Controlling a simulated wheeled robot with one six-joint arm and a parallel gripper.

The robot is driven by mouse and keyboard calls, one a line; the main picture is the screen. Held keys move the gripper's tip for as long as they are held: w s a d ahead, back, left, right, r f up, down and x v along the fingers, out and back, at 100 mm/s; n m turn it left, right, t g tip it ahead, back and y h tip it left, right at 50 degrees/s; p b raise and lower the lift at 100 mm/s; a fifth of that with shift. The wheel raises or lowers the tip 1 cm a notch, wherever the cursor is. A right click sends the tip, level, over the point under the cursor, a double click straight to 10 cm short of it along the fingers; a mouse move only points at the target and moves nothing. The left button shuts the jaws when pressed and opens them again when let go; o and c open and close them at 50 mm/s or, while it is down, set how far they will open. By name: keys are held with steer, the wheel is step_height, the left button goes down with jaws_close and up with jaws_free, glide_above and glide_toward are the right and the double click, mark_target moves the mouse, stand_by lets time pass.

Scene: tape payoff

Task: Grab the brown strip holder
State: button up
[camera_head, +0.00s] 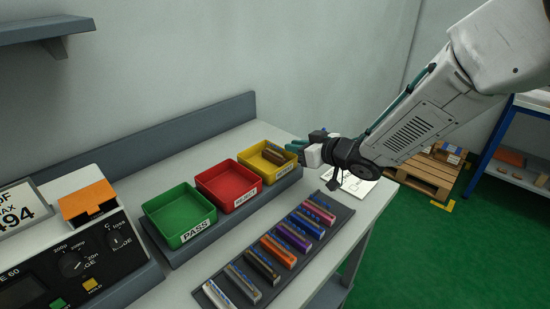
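Several strip holders lie in a row on a dark tray (211,292) at the front of the bench. A dark brown one (262,266) lies there between a grey one and the orange one (278,251). Another brown piece (274,155) lies in the yellow bin (257,165); I cannot tell whether it is also a strip holder. My gripper (300,147) is at the right edge of the yellow bin, above the bench and apart from the tray. Its fingertips are small and partly hidden, so its opening is unclear. I see nothing clearly held in it.
A red bin (229,187) and a green bin (180,217) marked PASS stand left of the yellow bin. A meter (75,262) with knobs stands at the left. A raised ledge (170,142) runs along the back. A white sheet (352,186) lies at the bench's right end.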

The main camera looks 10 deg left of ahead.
mark_target(274, 147)
steer(key=x, duration=0.5)
steer(key=s+x, duration=0.1)
steer(key=x, duration=0.1)
steer(key=shift+w+a+f, duration=0.1)
steer(key=shift+a+f, duration=0.25)
steer(key=shift+f, duration=0.1)
steer(key=shift+w+a, duration=0.25)
steer(key=shift+a, duration=0.05)
jaws_close()
